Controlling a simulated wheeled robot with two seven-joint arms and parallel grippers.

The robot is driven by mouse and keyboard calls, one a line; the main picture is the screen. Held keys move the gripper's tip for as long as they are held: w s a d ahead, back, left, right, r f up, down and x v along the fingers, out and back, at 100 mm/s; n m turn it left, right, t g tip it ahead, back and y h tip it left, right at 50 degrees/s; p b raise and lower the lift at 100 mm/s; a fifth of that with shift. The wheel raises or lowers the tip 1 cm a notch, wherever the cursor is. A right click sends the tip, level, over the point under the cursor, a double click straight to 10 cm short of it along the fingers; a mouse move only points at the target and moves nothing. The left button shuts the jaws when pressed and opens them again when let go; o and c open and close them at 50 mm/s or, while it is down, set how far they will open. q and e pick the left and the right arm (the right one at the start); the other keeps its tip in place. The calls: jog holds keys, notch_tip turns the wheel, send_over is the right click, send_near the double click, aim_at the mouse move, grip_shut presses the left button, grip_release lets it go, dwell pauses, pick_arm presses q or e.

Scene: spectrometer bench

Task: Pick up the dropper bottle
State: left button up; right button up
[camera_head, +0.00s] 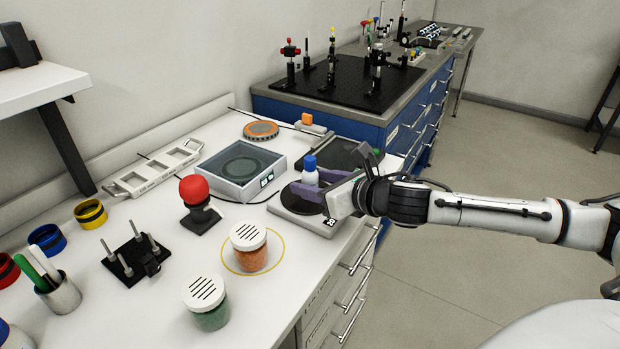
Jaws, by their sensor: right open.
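The dropper bottle (310,177) is a small white bottle with a blue cap. It stands upright on a dark round plate of a flat device (283,208) near the bench's right edge. My right gripper (307,184) reaches in from the right with its purple fingers apart, one on the near side of the bottle and one on the far side. The near finger hides the bottle's lower part. I cannot tell whether either finger touches it. My left gripper is not in view.
A glass-walled balance (207,168) stands left of the bottle. A red ball on a black stand (200,208) and two lidded jars (251,262) (208,316) are nearer. A dark flat device (345,152) lies behind the bottle. The white bench (165,290) has clear patches in front.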

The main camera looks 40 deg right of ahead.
jog(key=shift+w+a+f, duration=0.1)
jog(key=shift+w+f, duration=0.15)
jog(key=shift+w, duration=0.3)
jog(key=shift+c, duration=0.4)
jog(key=c, duration=1.1)
jog(key=shift+o, duration=0.2)
jog(key=shift+r, duration=0.15)
